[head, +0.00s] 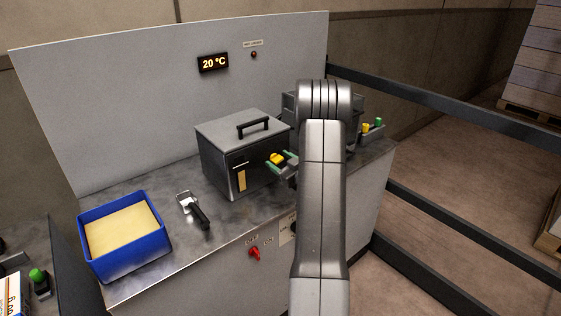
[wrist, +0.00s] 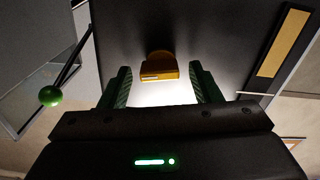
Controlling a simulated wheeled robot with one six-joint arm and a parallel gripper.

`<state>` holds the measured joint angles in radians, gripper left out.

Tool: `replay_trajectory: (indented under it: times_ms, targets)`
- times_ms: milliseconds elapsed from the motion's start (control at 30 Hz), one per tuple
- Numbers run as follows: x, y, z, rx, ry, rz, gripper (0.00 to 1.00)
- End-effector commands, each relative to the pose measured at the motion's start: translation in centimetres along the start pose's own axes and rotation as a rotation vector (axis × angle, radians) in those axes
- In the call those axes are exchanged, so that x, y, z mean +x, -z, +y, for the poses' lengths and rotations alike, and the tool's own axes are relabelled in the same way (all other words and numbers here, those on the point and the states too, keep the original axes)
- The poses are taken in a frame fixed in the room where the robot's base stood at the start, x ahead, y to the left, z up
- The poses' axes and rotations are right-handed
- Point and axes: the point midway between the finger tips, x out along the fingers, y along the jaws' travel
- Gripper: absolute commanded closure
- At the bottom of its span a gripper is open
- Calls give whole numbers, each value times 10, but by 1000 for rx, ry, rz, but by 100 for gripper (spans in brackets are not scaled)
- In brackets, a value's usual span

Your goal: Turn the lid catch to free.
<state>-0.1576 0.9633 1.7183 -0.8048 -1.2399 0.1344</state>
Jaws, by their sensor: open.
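The grey box (head: 222,165) stands on the bench with its lid (head: 235,128) down and a black handle (head: 253,127) on top. The yellow lid catch (head: 277,158) shows at the box's right front side. In the wrist view the yellow catch (wrist: 158,72) stands out from the dark box face (wrist: 215,40), ahead of my gripper. My gripper (wrist: 159,84) is open, with one green finger on each side of the catch and a gap on both sides. In the head view my gripper (head: 284,165) is partly hidden by my arm.
A blue bin (head: 128,260) with pale yellow contents and a black-handled tool (head: 200,216) lie to the left. A red switch (head: 254,253) is on the bench front. A green ball on a rod (wrist: 50,96) is left in the wrist view. A display (head: 213,63) reads 20 °C.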

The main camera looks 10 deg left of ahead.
Motion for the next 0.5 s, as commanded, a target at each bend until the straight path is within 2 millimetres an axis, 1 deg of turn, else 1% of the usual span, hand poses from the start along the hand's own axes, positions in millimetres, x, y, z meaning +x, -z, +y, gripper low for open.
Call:
replay_trajectory:
  times_ms: [33, 67, 100, 267, 300, 500]
  targets:
    - [0, 0, 0, 0, 0, 0, 43]
    - [0, 0, 0, 0, 0, 0, 47]
    - [0, 0, 0, 0, 0, 0, 54]
    - [0, 0, 0, 0, 0, 0, 86]
    - [0, 0, 0, 0, 0, 0, 87]
    - [0, -2, 0, 50, 1, 2, 87]
